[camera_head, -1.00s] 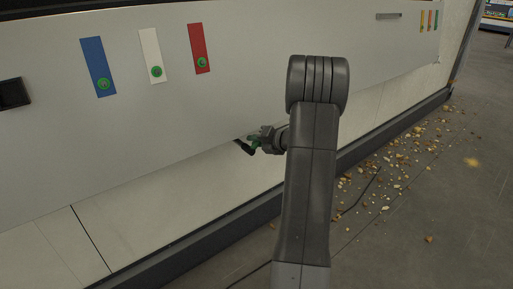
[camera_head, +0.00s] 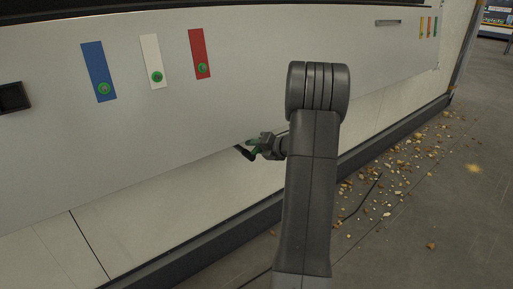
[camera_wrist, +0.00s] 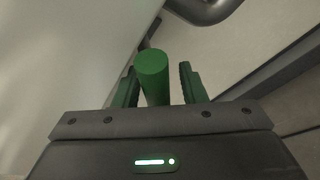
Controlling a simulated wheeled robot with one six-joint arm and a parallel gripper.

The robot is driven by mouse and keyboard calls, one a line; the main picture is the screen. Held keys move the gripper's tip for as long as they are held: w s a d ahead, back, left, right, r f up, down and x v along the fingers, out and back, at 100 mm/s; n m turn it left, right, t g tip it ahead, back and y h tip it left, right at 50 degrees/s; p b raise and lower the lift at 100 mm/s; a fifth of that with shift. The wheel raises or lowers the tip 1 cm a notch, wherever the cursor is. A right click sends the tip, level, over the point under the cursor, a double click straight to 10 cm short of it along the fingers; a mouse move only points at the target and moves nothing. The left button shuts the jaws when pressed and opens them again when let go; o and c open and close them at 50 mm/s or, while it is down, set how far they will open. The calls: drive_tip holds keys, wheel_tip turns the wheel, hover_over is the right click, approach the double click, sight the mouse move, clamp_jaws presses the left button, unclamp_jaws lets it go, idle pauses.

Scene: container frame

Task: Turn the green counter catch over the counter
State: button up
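The green counter catch shows in the wrist view as a green round handle (camera_wrist: 153,72), end towards the camera, between the two fingers of my gripper (camera_wrist: 160,85). The fingers stand apart on either side of it. A gap shows at the right finger; the left finger is very close, and I cannot tell whether it touches. In the head view my gripper (camera_head: 262,146) is at the lower edge of the counter's pale panel (camera_head: 150,130). A dark part of the catch (camera_head: 243,152) sticks out left of the fingers there. My arm hides what lies behind it.
Blue (camera_head: 97,66), white (camera_head: 152,55) and red (camera_head: 199,48) strips with green round knobs are on the panel, left of my arm. A dark rail (camera_head: 215,235) runs along the floor below. Crumb-like debris (camera_head: 395,175) litters the floor to the right.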

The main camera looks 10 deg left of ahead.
drive_tip(key=shift+r+p, duration=0.25)
drive_tip(key=shift+p, duration=0.05)
